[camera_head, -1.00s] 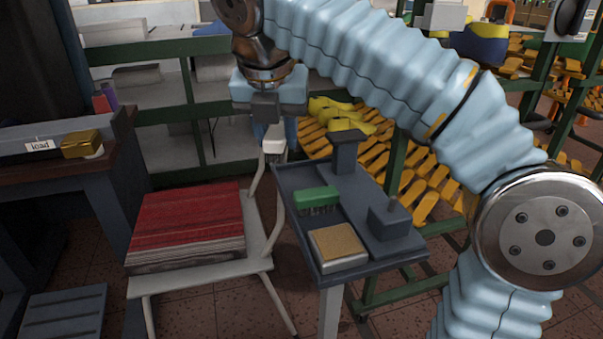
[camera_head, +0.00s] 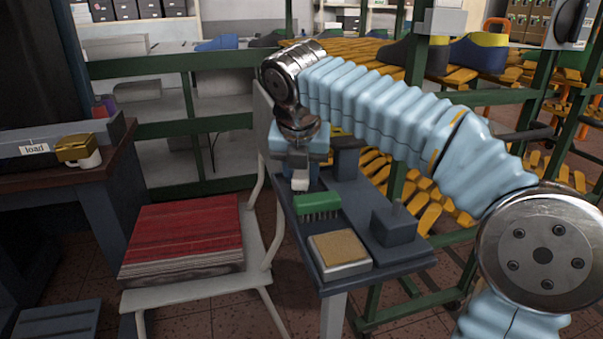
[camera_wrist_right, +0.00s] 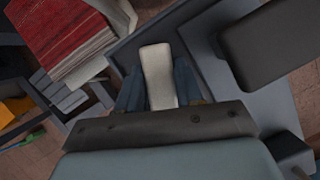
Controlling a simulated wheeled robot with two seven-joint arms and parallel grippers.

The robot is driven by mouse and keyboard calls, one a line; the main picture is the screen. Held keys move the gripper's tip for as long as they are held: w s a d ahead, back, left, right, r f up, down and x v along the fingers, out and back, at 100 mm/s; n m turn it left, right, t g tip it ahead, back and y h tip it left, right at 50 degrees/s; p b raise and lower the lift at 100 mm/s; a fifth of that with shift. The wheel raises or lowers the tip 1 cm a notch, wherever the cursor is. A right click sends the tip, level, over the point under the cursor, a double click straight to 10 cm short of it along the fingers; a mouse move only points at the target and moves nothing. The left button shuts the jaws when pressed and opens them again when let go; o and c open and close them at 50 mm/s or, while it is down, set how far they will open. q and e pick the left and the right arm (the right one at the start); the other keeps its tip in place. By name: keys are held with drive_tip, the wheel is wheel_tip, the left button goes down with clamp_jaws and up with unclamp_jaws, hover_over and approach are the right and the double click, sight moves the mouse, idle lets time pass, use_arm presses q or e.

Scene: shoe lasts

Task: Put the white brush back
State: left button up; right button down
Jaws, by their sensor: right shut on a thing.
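The white brush (camera_head: 300,180) is in my right gripper (camera_head: 299,168), over the far left part of the grey tray stand (camera_head: 373,262). In the right wrist view the white brush (camera_wrist_right: 158,75) shows pale between the two dark fingers of the right gripper (camera_wrist_right: 160,88), which is shut on it. A green brush (camera_head: 317,204) lies in the tray just nearer than the white brush. Whether the white brush touches the tray floor cannot be told. My left gripper is not in view.
A block with a tan top (camera_head: 339,250) lies at the tray's near end. Dark posts (camera_head: 394,224) stand along its right side. A chair with a red stack (camera_head: 183,236) is close on the left. Green racks with yellow lasts (camera_head: 437,205) stand behind.

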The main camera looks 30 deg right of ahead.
drive_tip(key=c, duration=1)
unclamp_jaws()
drive_tip(key=shift+f, duration=0.1)
drive_tip(key=p+v, duration=0.3)
drive_tip(key=v, duration=0.9)
